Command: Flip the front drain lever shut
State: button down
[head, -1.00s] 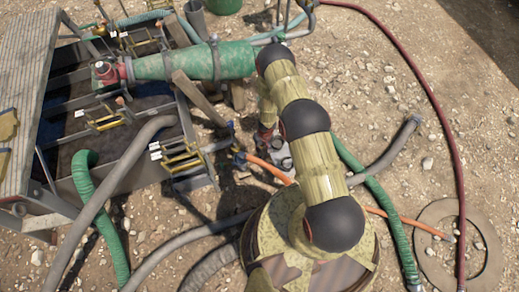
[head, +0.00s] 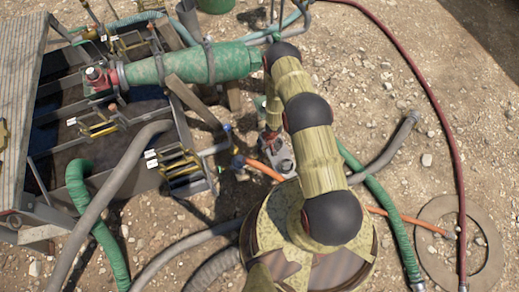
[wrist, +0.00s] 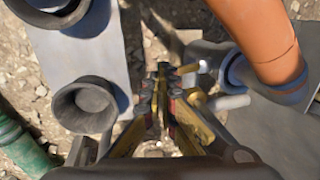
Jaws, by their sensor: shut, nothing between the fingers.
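In the wrist view my gripper (wrist: 162,78) is shut and empty, its yellow fingers with dark and red tips close together. Just right of the fingertips is a small pale-yellow bar (wrist: 190,69), possibly the drain lever, beside a grey pipe stub (wrist: 230,102). I cannot tell whether the fingers touch it. An orange hose (wrist: 262,38) with a blue-grey collar (wrist: 236,72) lies right of it.
Grey and green hoses (head: 382,208) cross the gravel. Open ground lies at upper right.

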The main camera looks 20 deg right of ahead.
jog(key=shift+d+f+b, duration=0.2)
jog(key=shift+d+f, duration=0.05)
jog(key=shift+f, duration=0.55)
jog(key=shift+d+f+b, duration=0.15)
jog(key=shift+d+f, duration=0.1)
jog(key=shift+f, duration=0.5)
jog(key=shift+d+f+b, duration=0.2)
jog(key=shift+d+f, duration=0.05)
jog(key=shift+f, duration=0.55)
jog(key=shift+r, duration=0.1)
dwell(0.4)
jog(key=shift+r, duration=0.65)
